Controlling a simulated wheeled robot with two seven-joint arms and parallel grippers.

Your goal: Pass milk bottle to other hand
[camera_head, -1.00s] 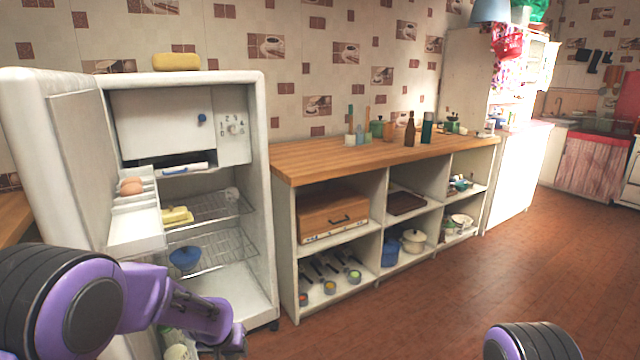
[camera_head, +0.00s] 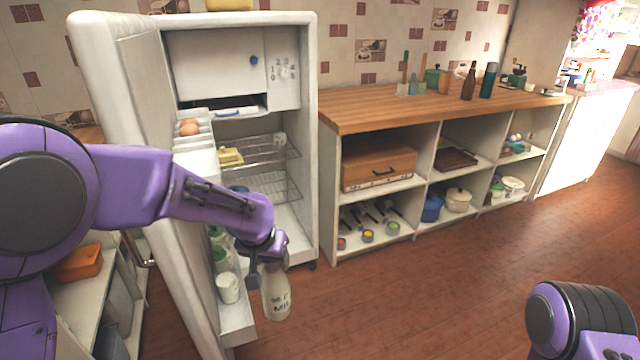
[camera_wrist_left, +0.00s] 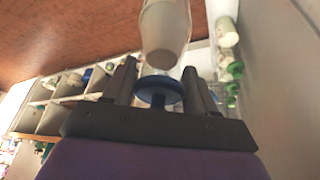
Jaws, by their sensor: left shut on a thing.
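The milk bottle (camera_head: 276,292) is pale, with dark lettering on its side. It hangs roughly upright in my left gripper (camera_head: 268,260), in front of the open fridge door's shelves. My left gripper is shut on the bottle near its top. In the left wrist view the bottle (camera_wrist_left: 166,25) extends beyond my gripper's fingertips (camera_wrist_left: 158,68). Only part of my right arm shows at the lower right of the head view; my right gripper is out of view.
The white fridge (camera_head: 312,130) stands open, its door at the left holding eggs, a white container (camera_head: 229,288) and green-capped items. A wooden-topped shelf unit (camera_head: 365,105) stands to its right. The brown floor (camera_head: 430,290) in front is clear.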

